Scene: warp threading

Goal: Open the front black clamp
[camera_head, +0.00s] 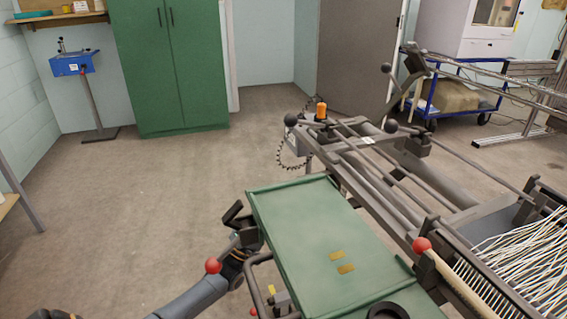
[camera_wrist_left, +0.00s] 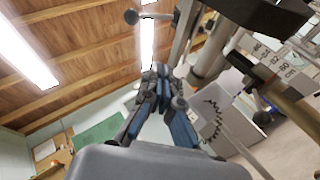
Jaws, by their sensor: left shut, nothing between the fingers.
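My left gripper (camera_head: 236,214) is at the end of the grey arm, beside the left edge of the green tray. It also shows in the left wrist view (camera_wrist_left: 160,72), where its blue-padded fingers are together with nothing between them. Levers with black ball knobs stand on the machine frame: one at the left end (camera_head: 291,119), one near the middle (camera_head: 391,126) and one higher up (camera_head: 386,68). I cannot tell which is the front clamp. A black knob on a rod (camera_wrist_left: 131,16) shows beyond the fingers in the wrist view, apart from them. My right gripper is not visible.
The green tray (camera_head: 300,220) lies between my left arm and the machine rails. Red-knobbed levers stand at the left (camera_head: 213,265) and right (camera_head: 421,245). White warp threads (camera_head: 520,260) fill the right. An orange spool (camera_head: 321,111) tops the frame.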

